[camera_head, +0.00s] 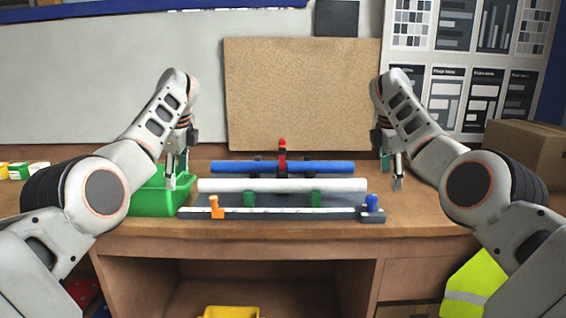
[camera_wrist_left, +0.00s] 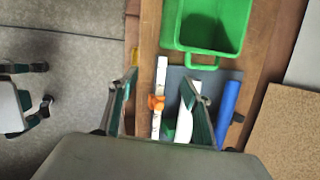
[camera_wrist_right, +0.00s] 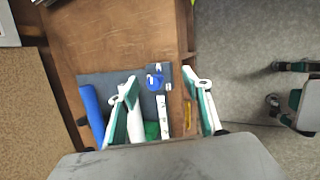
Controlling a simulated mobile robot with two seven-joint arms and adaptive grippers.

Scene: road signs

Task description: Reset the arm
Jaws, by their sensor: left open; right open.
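My left gripper (camera_head: 172,180) hangs over the left part of the table, beside the green bin and near the left ends of the tubes. In the left wrist view its fingers (camera_wrist_left: 158,98) are spread apart with nothing held. My right gripper (camera_head: 392,178) hangs right of the tubes' right ends. In the right wrist view its fingers (camera_wrist_right: 168,100) are apart and empty. A blue tube (camera_head: 325,168) and a white tube (camera_head: 240,185) lie parallel on a fixture with a white ruled bar (camera_head: 270,211) along its front.
The green bin (camera_head: 150,203) stands at the left of the wooden table (camera_head: 430,215). A cardboard box (camera_head: 520,150) is at the back right. Small boxes (camera_head: 30,170) sit at the far left. A yellow container (camera_head: 230,312) is below the tabletop. The table right of the fixture is clear.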

